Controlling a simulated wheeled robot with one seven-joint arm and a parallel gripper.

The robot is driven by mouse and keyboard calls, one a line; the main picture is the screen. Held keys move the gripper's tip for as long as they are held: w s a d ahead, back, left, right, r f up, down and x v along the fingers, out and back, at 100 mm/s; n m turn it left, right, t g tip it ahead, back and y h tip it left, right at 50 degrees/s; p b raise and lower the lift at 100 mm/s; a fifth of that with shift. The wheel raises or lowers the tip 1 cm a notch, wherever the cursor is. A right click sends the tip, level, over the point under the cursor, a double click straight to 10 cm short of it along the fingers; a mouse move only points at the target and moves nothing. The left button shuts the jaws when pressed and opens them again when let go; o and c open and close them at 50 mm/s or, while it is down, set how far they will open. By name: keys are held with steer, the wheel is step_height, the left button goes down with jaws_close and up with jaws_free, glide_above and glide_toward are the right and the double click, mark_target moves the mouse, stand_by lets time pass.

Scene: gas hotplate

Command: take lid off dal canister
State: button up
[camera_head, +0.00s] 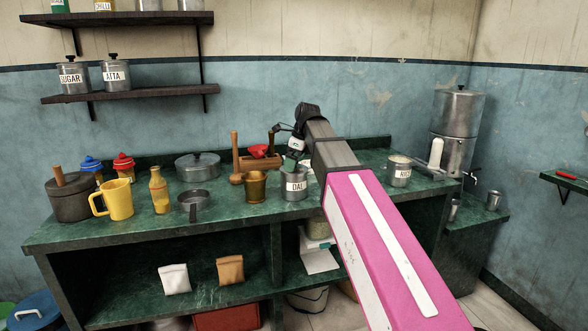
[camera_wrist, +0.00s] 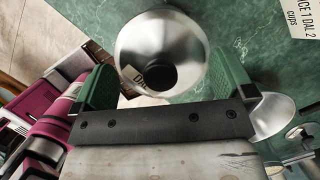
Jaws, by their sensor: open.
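The grey metal dal canister (camera_head: 295,188) stands on the green counter with its white DAL label facing the front. In the wrist view the round silver top of the canister (camera_wrist: 165,32) lies between my two green fingers. A dark round spot, which looks like the lid's knob, shows near the middle, with part of the label beside it. My gripper (camera_wrist: 168,66) is open, with a gap on both sides of the knob. I cannot tell the lid's edge from the canister.
A brass tumbler (camera_head: 255,187) stands close left of the canister, and a wooden rack (camera_head: 262,162) is behind it. The rice canister (camera_head: 399,172) is to the right. A paper card (camera_wrist: 292,45) lies on the counter. Some counter (camera_head: 222,212) is clear at front left.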

steer(key=shift+f, duration=0.3)
steer(key=c, duration=0.6)
steer(key=shift+r, duration=0.1)
steer(key=shift+c, duration=0.2)
